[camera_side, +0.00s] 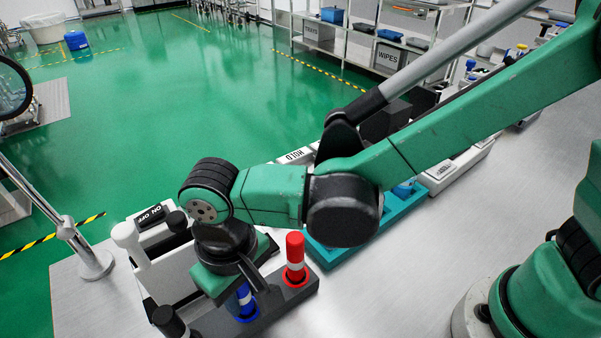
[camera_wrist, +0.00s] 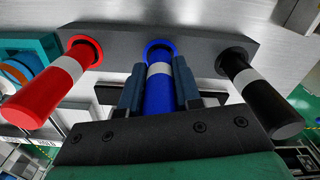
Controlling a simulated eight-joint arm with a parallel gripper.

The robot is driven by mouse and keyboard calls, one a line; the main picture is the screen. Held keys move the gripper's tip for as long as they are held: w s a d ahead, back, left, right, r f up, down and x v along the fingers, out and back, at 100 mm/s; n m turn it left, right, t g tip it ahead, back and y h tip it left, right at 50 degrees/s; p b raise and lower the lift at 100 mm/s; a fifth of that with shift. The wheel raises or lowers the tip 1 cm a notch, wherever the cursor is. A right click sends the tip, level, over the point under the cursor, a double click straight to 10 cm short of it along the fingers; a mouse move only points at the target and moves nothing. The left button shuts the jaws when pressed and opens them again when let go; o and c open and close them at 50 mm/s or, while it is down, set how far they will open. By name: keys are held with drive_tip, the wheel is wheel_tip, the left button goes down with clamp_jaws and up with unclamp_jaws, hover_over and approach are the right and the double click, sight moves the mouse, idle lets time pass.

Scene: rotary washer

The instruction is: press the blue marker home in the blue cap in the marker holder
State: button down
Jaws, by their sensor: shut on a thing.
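The blue marker (camera_wrist: 159,98), with a white band, is between the two pads of my gripper (camera_wrist: 159,88), which is shut on it. Its lower end is at the blue cap (camera_wrist: 158,45) in the dark grey marker holder (camera_wrist: 122,38), in line with it. How deep the marker sits in the cap cannot be told. In the side view my gripper (camera_side: 246,284) points down over the holder (camera_side: 280,302). The blue marker (camera_side: 244,296) shows partly below my wrist, above the blue cap (camera_side: 247,318); its upper part is hidden.
A red marker (camera_side: 295,256) and a black marker (camera_wrist: 262,95) stand in the same holder, on either side of the blue one. A teal tray (camera_side: 330,252) lies behind the holder. Bare bench lies at right.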

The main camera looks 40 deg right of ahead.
drive_tip(key=shift+f, duration=0.1)
drive_tip(key=c, duration=0.5)
unclamp_jaws()
drive_tip(key=shift+c, duration=0.2)
wheel_tip(320, 180, up, 5)
drive_tip(key=shift+r, duration=0.2)
drive_tip(key=w+d+r+m+t+y, duration=0.1)
drive_tip(key=w+d+r+y, duration=0.15)
drive_tip(key=w, duration=0.25)
drive_tip(key=s+d+m+t+h, duration=0.1)
drive_tip(key=d+t, duration=0.2)
drive_tip(key=d, duration=0.8)
drive_tip(key=s+d+r+m+t+h, duration=0.1)
drive_tip(key=s+d+t, duration=0.1)
drive_tip(key=d, duration=0.9)
drive_tip(key=shift+d+t, duration=0.3)
drive_tip(key=shift+t, duration=0.3)
